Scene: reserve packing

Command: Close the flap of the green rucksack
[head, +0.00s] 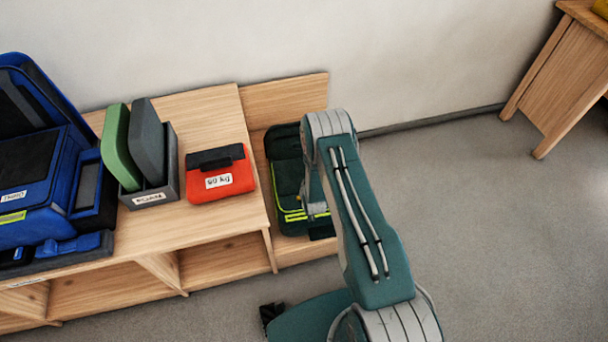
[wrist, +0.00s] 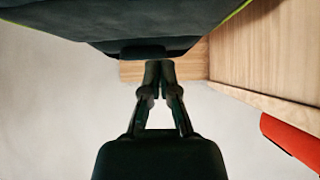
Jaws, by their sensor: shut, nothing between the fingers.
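The green rucksack (head: 286,172) is on the low wooden ledge at the right end of the bench, with lime trim at its front. My arm covers its right side, and I cannot tell from the head view how far its flap stands open. In the wrist view, dark green fabric of the rucksack (wrist: 150,18) fills the top, with a dark tab (wrist: 143,52) at its edge. My gripper (wrist: 158,68) is shut and empty, its fingertips just below the tab. I cannot tell whether they touch it. The head view does not clearly show the fingers.
A red pouch (head: 218,181), a grey bin (head: 149,196) with a green and a grey panel, and a blue bag (head: 40,190) stand on the wooden bench (head: 215,115). The wall is close behind the rucksack. The floor (head: 490,230) at right is clear.

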